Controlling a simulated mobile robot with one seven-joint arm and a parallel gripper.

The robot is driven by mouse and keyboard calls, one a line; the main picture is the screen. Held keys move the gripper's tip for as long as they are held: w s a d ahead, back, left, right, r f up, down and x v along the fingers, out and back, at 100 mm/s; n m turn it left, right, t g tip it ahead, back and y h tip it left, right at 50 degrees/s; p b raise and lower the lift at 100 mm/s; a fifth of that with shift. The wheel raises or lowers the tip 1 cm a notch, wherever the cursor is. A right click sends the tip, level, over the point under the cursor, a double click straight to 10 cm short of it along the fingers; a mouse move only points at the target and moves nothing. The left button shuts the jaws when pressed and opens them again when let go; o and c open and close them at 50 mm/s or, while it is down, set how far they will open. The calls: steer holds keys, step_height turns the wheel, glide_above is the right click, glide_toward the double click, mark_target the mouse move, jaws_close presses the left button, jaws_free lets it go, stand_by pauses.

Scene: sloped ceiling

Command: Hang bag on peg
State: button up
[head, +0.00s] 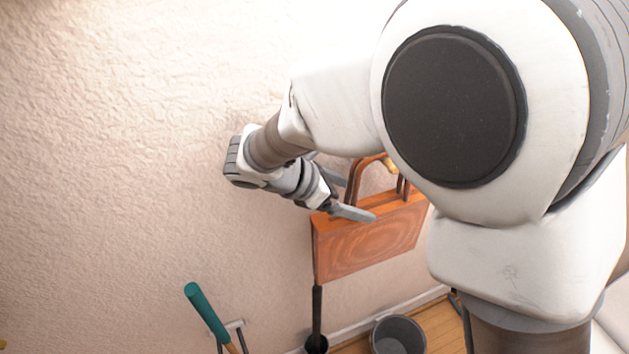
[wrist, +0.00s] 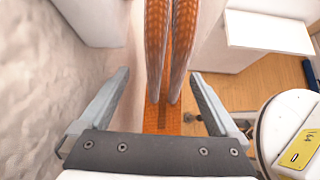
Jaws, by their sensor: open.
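The orange-brown bag (head: 368,245) hangs upright beside the wall in the head view, with its handles (head: 356,176) standing up from its top. A small yellowish piece (head: 390,165), perhaps the peg, shows at the handles; my arm partly covers this spot. I cannot tell whether the handles rest on it. My gripper (head: 358,200) is open at the top of the bag. In the wrist view, the two handle straps (wrist: 157,45) rise between the spread fingers of my gripper (wrist: 160,80), with clear gaps on both sides. The bag's top edge (wrist: 160,118) lies below them.
Textured wall (head: 120,130) is close on the left. Below stand a grey bucket (head: 398,335), a teal-handled tool (head: 207,313) and a dark rod (head: 317,310). A white surface (wrist: 268,33) is at the upper right of the wrist view.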

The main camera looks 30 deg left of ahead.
steer(key=v, duration=1.3)
steer(key=shift+a, duration=0.15)
